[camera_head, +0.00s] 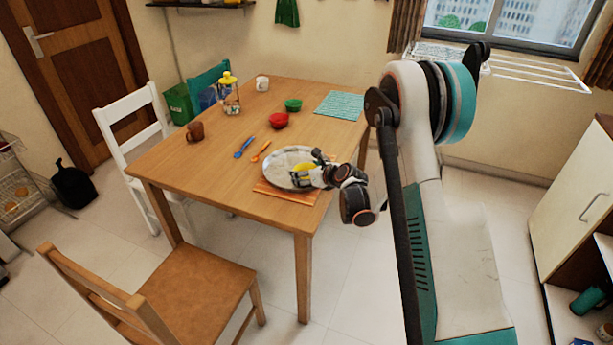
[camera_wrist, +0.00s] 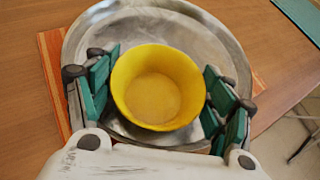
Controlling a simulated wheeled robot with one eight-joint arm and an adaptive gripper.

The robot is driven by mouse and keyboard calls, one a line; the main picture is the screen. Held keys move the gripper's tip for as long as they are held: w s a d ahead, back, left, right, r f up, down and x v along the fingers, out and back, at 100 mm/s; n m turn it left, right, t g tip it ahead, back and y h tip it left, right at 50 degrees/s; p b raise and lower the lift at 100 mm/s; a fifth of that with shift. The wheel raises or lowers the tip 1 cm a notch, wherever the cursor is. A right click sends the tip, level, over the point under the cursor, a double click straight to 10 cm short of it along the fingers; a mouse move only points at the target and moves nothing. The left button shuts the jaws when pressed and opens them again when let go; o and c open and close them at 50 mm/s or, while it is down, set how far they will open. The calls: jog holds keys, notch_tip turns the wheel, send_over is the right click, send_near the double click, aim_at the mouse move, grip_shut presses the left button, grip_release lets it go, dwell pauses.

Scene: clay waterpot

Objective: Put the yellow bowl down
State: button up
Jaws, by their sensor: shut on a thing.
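The yellow bowl (camera_wrist: 157,87) is upright and empty between the fingers of my gripper (camera_wrist: 158,90) in the wrist view. My gripper is shut on the bowl from both sides. In the head view the bowl (camera_head: 304,169) is mostly hidden by my gripper (camera_head: 318,170). The bowl is over the round metal tray (camera_wrist: 95,45), which lies on an orange striped mat (camera_wrist: 50,70) near the table's right front corner. I cannot tell whether the bowl's base touches the tray.
On the wooden table (camera_head: 205,165) are a red bowl (camera_head: 278,120), a green bowl (camera_head: 293,105), a brown mug (camera_head: 195,131), a white mug (camera_head: 262,83), a jar with a yellow lid (camera_head: 229,95), and blue and orange cutlery. The table's left front is clear. A wooden chair (camera_head: 195,290) stands in front.

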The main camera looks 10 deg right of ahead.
jog(key=shift+f, duration=0.2)
jog(key=o, duration=1.1)
jog(key=shift+c, duration=0.2)
